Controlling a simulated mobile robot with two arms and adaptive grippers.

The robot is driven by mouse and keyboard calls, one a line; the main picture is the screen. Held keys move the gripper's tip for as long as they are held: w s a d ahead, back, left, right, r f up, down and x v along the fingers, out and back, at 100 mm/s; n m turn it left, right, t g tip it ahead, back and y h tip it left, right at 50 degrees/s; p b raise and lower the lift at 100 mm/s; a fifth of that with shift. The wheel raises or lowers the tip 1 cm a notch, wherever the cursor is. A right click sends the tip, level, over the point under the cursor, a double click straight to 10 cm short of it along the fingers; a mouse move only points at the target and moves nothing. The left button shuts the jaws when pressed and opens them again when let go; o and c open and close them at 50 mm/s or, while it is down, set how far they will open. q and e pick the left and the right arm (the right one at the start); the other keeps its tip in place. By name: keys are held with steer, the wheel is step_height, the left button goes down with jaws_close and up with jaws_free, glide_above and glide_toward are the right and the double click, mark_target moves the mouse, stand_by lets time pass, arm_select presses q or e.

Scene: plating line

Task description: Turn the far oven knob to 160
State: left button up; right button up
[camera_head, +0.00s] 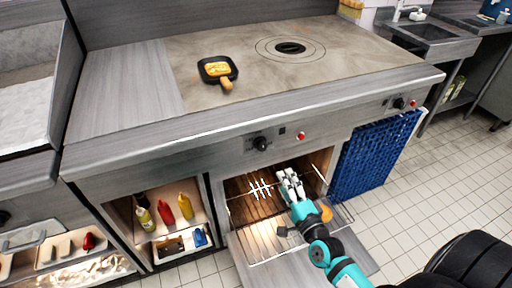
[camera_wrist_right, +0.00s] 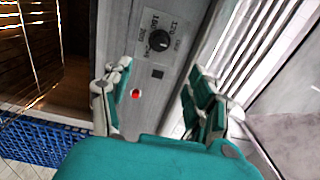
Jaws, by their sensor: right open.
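One black oven knob (camera_head: 260,143) is on the stove's front panel above the open oven, beside a red lamp (camera_head: 301,136). A second black knob (camera_head: 398,103) is farther right on the panel, above a blue grid. My right gripper (camera_head: 290,179) is open and empty in front of the open oven, below the panel and apart from both knobs. In the right wrist view, a knob (camera_wrist_right: 159,41) with a numbered dial is beyond the open fingers of the gripper (camera_wrist_right: 157,92); its pointer setting is too small to read surely. My left gripper is out of view.
The oven door (camera_head: 262,270) hangs open below the racks. The blue grid (camera_head: 375,155) stands right of the oven. A black pan (camera_head: 207,77) with food sits on the cooktop. A shelf with bottles (camera_head: 166,208) is at the left.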

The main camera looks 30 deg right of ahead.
mark_target(263, 148)
steer(key=w, duration=1)
steer(key=w+d, duration=0.1)
steer(key=w, duration=0.5)
steer(key=shift+w, duration=0.1)
steer(key=c, duration=1.1)
steer(key=shift+c, duration=0.2)
